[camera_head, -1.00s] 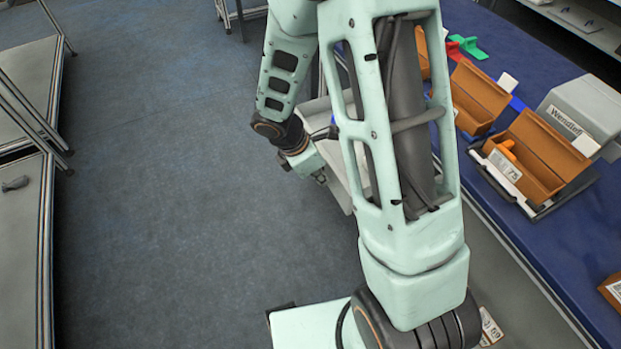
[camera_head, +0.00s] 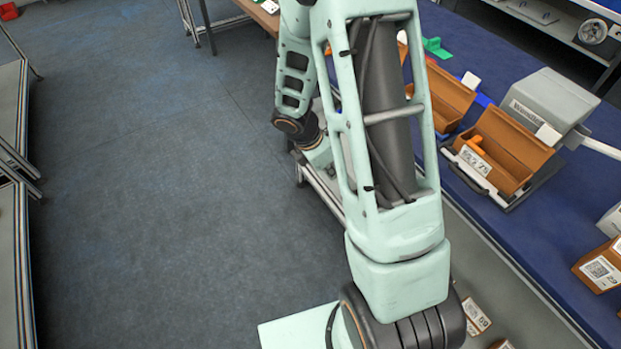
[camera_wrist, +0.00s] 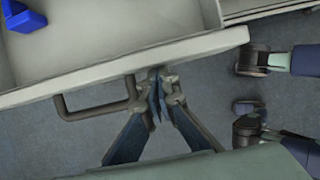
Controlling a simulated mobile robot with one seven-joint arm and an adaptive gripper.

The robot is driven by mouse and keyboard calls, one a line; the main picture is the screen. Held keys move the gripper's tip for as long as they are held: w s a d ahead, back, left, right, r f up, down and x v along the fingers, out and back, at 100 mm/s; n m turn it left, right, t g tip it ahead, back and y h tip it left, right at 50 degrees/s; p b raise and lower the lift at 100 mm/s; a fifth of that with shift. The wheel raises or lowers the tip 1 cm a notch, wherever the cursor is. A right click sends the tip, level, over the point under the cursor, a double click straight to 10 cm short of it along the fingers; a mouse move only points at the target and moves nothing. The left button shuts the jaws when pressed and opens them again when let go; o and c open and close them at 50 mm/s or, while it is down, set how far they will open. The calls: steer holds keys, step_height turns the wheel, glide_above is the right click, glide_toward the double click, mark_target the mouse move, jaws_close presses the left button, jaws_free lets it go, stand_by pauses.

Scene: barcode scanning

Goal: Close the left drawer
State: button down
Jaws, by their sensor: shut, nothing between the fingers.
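The left drawer is seen from above in the wrist view, with its pale grey front (camera_wrist: 190,54) running across the picture and its inside visible behind. A grey bar handle (camera_wrist: 92,110) sticks out from that front. My gripper (camera_wrist: 158,76) is shut and empty, with its fingertips at the drawer front, to the right of the handle. I cannot tell whether the tips touch it. A blue object (camera_wrist: 26,15) lies inside the drawer. In the head view my arm hides most of the drawer and the fingertips.
The blue-topped bench (camera_head: 545,215) stands on the right, with open orange boxes (camera_head: 502,147) and a grey machine (camera_head: 550,108) on it. Caster wheels (camera_wrist: 252,61) show right of my gripper. The floor (camera_head: 170,190) to the left is clear. Another table edge (camera_head: 22,260) is at far left.

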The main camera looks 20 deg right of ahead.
steer(key=w+d+p, duration=0.1)
steer(key=d, duration=0.3)
steer(key=w+d+p, duration=0.1)
steer(key=d, duration=0.4)
steer(key=w+d+p, duration=0.1)
steer(key=d+p, duration=0.1)
steer(key=d, duration=0.3)
steer(key=shift+w+d, duration=0.1)
steer(key=shift+w, duration=0.25)
steer(key=shift+w+d+r, duration=0.1)
steer(key=shift+d, duration=0.15)
steer(key=shift+d, duration=0.1)
